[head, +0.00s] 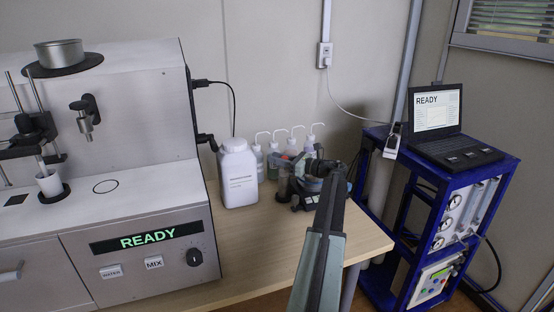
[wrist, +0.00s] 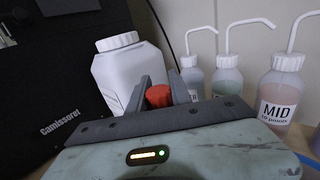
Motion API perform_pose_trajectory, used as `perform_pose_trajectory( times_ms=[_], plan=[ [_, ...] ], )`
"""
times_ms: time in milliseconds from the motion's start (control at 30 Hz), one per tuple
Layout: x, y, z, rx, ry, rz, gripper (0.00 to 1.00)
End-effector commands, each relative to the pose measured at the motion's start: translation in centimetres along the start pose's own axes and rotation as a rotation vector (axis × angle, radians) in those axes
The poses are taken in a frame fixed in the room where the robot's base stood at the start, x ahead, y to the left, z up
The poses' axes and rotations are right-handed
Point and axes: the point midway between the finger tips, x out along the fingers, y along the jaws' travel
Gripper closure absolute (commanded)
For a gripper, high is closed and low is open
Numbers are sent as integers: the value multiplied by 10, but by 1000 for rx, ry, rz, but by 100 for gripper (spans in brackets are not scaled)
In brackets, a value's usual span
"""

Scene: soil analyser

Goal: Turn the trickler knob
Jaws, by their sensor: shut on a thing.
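The trickler knob is a red cap-like knob (wrist: 159,96), seen in the wrist view between the two dark fingers of my gripper (wrist: 161,84). The fingers are shut on its sides. In the head view my gripper (head: 325,168) reaches over the back right part of the bench, at a small dark and blue device (head: 308,188). My arm and gripper hide part of that device, and I cannot make out the red knob there.
A white jar (head: 238,175) and several spout bottles (head: 273,162) stand close left of my gripper. The soil analyser (head: 140,225) fills the left, its display reading READY. A blue rack (head: 410,205) with a laptop (head: 445,118) stands right. The bench front (head: 250,260) has free room.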

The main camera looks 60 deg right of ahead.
Motion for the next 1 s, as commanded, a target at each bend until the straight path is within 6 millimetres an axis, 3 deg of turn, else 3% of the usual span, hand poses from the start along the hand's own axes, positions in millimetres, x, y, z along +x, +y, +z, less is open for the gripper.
perform_pose_trajectory(
  times_ms=[533,567,633,1000],
  plan=[
    [0,0,0,0,0,25,100],
    [0,0,0,0,0,25,69],
    [0,0,0,0,0,24,53],
    [-7,0,0,0,0,23,53]
  ],
)
